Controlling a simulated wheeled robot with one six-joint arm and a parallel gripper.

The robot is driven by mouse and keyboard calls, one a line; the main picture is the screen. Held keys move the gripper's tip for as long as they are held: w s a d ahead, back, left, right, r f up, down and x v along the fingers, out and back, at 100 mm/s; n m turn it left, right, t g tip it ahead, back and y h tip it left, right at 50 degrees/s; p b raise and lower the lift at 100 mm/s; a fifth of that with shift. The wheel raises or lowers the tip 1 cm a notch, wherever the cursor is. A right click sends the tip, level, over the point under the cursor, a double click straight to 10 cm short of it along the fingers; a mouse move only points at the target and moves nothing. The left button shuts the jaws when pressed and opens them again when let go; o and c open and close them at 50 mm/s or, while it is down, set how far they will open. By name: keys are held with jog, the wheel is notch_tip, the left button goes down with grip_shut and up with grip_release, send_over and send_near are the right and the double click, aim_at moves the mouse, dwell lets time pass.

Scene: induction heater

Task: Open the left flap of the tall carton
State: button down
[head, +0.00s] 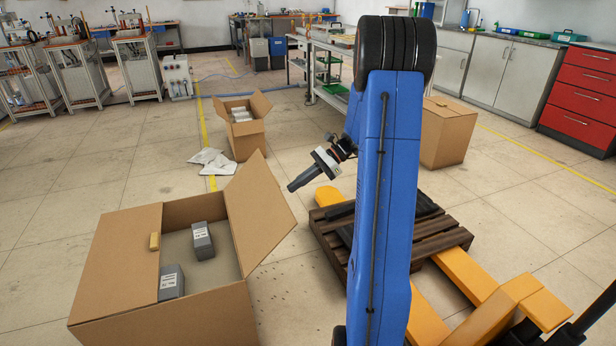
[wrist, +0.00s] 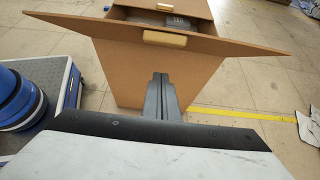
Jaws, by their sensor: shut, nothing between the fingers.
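The tall carton (head: 185,318) stands at the front left in the head view. Its left flap (head: 118,255) lies roughly level over the left part of the opening, with a small tan block (head: 155,242) at its inner edge. Its right flap (head: 258,210) stands open, tilted outward. In the wrist view, an opened flap (wrist: 100,28) with a tan block (wrist: 165,38) at its edge spreads across the carton's near side (wrist: 125,75). My gripper (head: 293,187) is shut and empty, to the right of the right flap. Its fingers also show in the wrist view (wrist: 160,78).
Grey labelled boxes (head: 202,240) lie inside the carton. A smaller open carton (head: 243,135) and white bags (head: 212,160) are behind. A pallet (head: 430,230) on a yellow pallet truck (head: 465,275) stands right. A closed carton (head: 447,135) is beyond it. The floor between is clear.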

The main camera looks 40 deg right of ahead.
aim_at(273, 178)
jog(key=shift+w+a+r, duration=0.2)
jog(key=shift+a+r, duration=0.5)
jog(key=shift+r, duration=0.05)
jog(key=shift+w+a+r, duration=0.2)
jog(key=shift+a+r, duration=0.5)
jog(key=shift+r, duration=0.1)
jog(key=a+r+h, duration=0.1)
jog(key=a+r, duration=0.1)
jog(key=w+a+r+h, duration=0.1)
jog(key=a+r, duration=0.1)
jog(key=shift+w+r+g, duration=0.1)
jog(key=shift+r+g, duration=0.15)
jog(key=shift+g, duration=0.05)
jog(key=shift+w+a+r, duration=0.1)
jog(key=shift+a+r, duration=0.25)
jog(key=shift+a, duration=0.05)
jog(key=shift+f, duration=0.1)
